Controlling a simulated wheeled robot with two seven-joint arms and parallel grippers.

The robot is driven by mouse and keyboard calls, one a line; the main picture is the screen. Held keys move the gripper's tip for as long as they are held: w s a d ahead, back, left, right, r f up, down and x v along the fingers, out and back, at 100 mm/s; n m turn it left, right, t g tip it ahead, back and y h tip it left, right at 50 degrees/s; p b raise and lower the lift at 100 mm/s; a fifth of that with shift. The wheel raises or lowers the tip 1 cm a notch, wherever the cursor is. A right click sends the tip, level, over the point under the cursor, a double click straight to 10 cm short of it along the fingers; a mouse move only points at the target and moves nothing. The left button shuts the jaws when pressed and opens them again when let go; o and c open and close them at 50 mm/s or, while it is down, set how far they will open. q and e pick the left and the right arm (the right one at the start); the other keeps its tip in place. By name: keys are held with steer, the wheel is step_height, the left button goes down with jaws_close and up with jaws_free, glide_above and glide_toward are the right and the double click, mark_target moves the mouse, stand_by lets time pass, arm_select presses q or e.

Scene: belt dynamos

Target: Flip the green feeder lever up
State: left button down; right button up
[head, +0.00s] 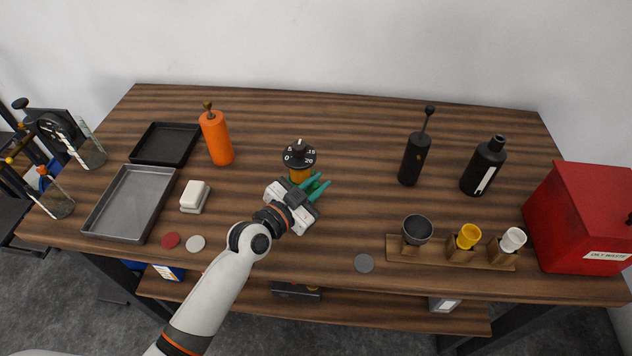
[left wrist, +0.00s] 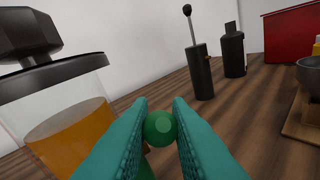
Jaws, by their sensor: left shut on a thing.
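The feeder (head: 299,157) stands near the middle of the table, with a black numbered dial on top and an amber body. It also shows close up at the left of the left wrist view (left wrist: 68,135), as a clear jar with amber contents under a black lid. My left gripper (head: 321,183) has teal fingers and is at the feeder's front right side. In the left wrist view its fingers are shut on the round green knob of the feeder lever (left wrist: 159,128). The rest of the lever is mostly hidden by the fingers. My right gripper is not in view.
An orange bottle (head: 217,138) stands left of the feeder. Black bottles (head: 413,160) (head: 483,168) stand to the right. A wooden rack (head: 440,252) with cups and a red bin (head: 580,220) are at the right. Trays (head: 128,204) lie at the left.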

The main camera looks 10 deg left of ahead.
arm_select(q)
steer(key=c, duration=1.6)
jaws_free()
steer(key=shift+c, duration=0.2)
steer(key=shift+s, duration=0.1)
steer(key=b+v, duration=0.2)
steer(key=v, duration=1)
steer(key=shift+o, duration=0.3)
